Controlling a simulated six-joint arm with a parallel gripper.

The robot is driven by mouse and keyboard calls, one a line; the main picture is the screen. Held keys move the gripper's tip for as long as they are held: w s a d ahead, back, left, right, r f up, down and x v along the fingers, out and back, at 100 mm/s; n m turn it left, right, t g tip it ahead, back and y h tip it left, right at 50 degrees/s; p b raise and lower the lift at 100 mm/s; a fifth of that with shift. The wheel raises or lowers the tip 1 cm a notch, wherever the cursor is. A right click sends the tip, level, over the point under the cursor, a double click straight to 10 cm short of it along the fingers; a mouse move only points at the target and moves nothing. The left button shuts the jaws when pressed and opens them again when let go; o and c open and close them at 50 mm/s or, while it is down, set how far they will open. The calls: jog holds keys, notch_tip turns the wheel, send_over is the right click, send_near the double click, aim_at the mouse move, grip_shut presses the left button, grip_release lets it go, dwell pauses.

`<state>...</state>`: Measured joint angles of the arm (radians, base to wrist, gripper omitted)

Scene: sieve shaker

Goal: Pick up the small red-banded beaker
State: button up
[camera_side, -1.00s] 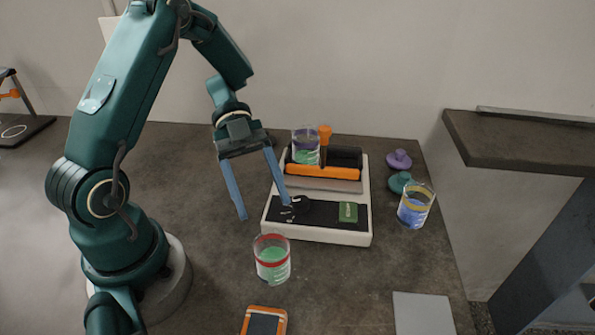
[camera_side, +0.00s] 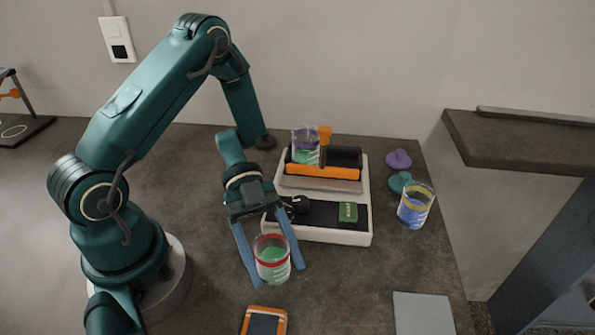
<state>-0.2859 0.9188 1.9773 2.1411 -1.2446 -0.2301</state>
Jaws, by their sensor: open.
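The small red-banded beaker (camera_side: 272,262) is clear with a red band near its rim and green contents. It stands upright on the dark table in front of the sieve shaker. My gripper (camera_side: 279,276) is open and lowered at the beaker, with one blue finger on its left and the other on its right. I cannot tell whether either finger touches the glass. No part of the beaker's front is hidden.
The white sieve shaker (camera_side: 300,232) stands just behind, carrying a purple-banded beaker (camera_side: 305,146). A yellow-banded beaker (camera_side: 415,206) stands to the right near a teal piece (camera_side: 399,182) and a purple piece (camera_side: 398,159). An orange-edged device (camera_side: 264,322) lies in front. A grey plate (camera_side: 423,314) lies front right.

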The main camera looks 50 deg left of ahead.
jog(key=shift+x, duration=1.3)
jog(key=c, duration=1.1)
jog(key=shift+r, duration=0.15)
jog(key=shift+r, duration=1.85)
jog(key=shift+s+r+v, duration=0.2)
jog(key=shift+v, duration=2.05)
jog(key=shift+s+r+v, duration=0.15)
jog(key=shift+s+v, duration=0.05)
jog(key=shift+v, duration=2.05)
jog(key=shift+s+r+v, duration=0.2)
jog(key=shift+v, duration=2.05)
